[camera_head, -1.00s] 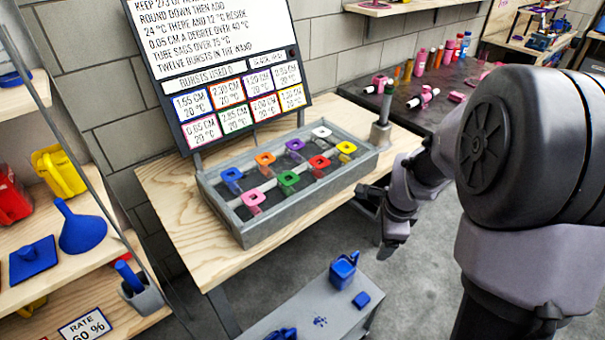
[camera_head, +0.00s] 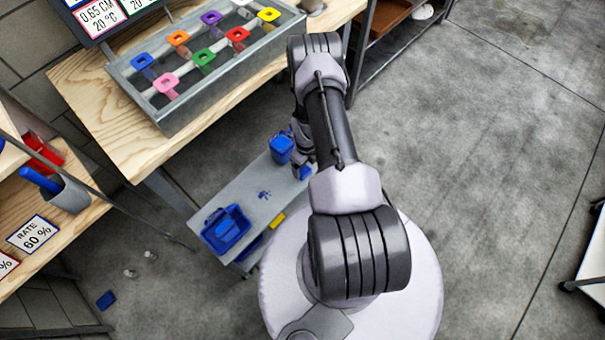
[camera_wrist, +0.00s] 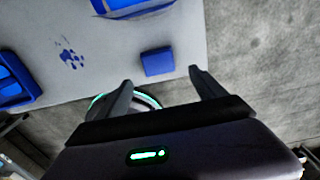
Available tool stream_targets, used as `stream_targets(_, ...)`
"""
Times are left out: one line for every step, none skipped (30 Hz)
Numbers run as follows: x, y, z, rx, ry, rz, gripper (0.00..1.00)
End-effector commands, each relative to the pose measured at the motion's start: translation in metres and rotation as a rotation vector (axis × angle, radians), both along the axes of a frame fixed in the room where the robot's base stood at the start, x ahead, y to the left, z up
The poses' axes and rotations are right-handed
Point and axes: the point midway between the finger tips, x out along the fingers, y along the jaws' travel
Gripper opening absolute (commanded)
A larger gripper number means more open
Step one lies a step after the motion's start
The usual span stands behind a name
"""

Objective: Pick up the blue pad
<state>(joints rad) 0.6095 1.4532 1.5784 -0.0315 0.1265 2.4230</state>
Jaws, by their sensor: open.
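A small blue block, which looks like the blue pad (camera_wrist: 157,62), lies flat near the edge of a grey bench top (camera_wrist: 105,65). In the head view the pad (camera_head: 304,172) shows partly, at the bench's right end beside my gripper. My gripper (camera_wrist: 162,81) is open and empty, its two fingers pointing toward the pad. In the wrist view the pad appears just beyond the fingertips and between them; I cannot tell the height gap. In the head view my arm partly covers the gripper.
A blue cup (camera_head: 281,147) stands on the bench close to the pad. A blue open container (camera_head: 226,230) is at the bench's left end. A wooden table with a grey tray (camera_head: 185,112) of coloured pieces stands behind. Another flat blue piece (camera_head: 106,300) lies on the floor.

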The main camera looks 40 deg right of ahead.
Motion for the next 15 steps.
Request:
stream_targets(0.001, 0.000, -0.004, 0.000, -0.001, 0.000, 0.80)
stream_targets(0.002, 0.000, -0.007, 0.000, 0.000, 0.001, 0.80)
stream_targets(0.003, 0.001, -0.013, 0.000, 0.000, 0.001, 0.80)
stream_targets(0.004, 0.001, -0.019, 0.000, 0.001, 0.001, 0.80)
stream_targets(0.006, 0.001, -0.026, 0.000, 0.000, 0.001, 0.80)
stream_targets(0.008, 0.002, -0.035, 0.000, 0.000, 0.001, 0.80)
stream_targets(0.009, 0.002, -0.041, 0.000, 0.000, 0.001, 0.80)
stream_targets(0.008, 0.002, -0.047, 0.001, 0.000, 0.001, 0.80)
stream_targets(0.008, 0.002, -0.053, 0.001, 0.001, 0.001, 0.80)
stream_targets(0.008, 0.002, -0.054, 0.000, 0.000, 0.001, 0.80)
stream_targets(0.009, 0.001, -0.055, 0.000, -0.001, 0.001, 0.80)
stream_targets(0.009, 0.001, -0.053, 0.000, -0.001, 0.001, 0.80)
stream_targets(0.009, 0.001, -0.052, 0.000, -0.001, 0.001, 0.80)
stream_targets(0.009, 0.001, -0.052, 0.000, -0.001, 0.001, 0.80)
stream_targets(0.009, 0.001, -0.051, 0.000, -0.001, 0.001, 0.80)
